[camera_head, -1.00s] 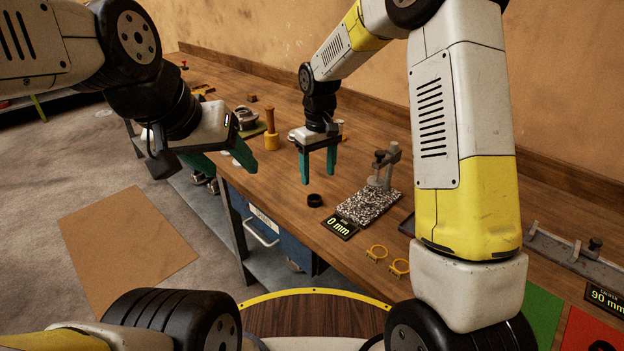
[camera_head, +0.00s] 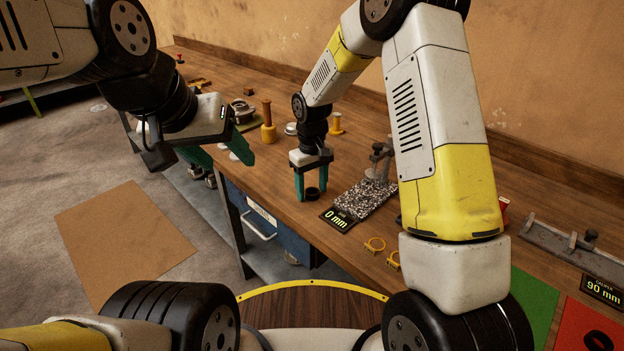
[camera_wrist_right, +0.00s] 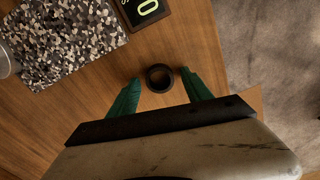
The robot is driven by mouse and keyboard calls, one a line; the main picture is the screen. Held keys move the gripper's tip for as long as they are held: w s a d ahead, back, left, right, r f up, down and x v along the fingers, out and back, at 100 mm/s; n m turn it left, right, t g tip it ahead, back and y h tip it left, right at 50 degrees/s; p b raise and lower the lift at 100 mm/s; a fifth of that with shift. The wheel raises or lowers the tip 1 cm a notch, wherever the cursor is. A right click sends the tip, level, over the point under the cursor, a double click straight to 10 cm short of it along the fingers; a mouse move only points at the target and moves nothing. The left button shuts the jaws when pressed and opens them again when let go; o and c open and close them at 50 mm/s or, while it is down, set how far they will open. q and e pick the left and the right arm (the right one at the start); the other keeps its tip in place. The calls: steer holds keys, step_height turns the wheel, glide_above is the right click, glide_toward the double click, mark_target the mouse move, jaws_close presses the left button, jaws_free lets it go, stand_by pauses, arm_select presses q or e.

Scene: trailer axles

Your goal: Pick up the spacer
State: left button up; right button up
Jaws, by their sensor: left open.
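The spacer is a small black ring (camera_head: 312,193) lying on the wooden bench near its front edge. In the right wrist view the black ring (camera_wrist_right: 159,78) lies between the two green fingertips, with a gap on each side. My right gripper (camera_head: 311,190) is open and points down, its fingers on either side of the ring; I cannot tell how far above the bench the tips are. My left gripper (camera_head: 240,155) is open and empty, off to the left by the bench's front edge.
A speckled stone plate with a gauge stand (camera_head: 368,196) and a "0 mm" display (camera_head: 338,219) stand close to the right of the ring. Green (camera_head: 530,300) and red (camera_head: 590,325) mats lie at the right. A yellow post (camera_head: 268,130) stands behind.

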jaws_close()
steer(key=shift+r, duration=0.1)
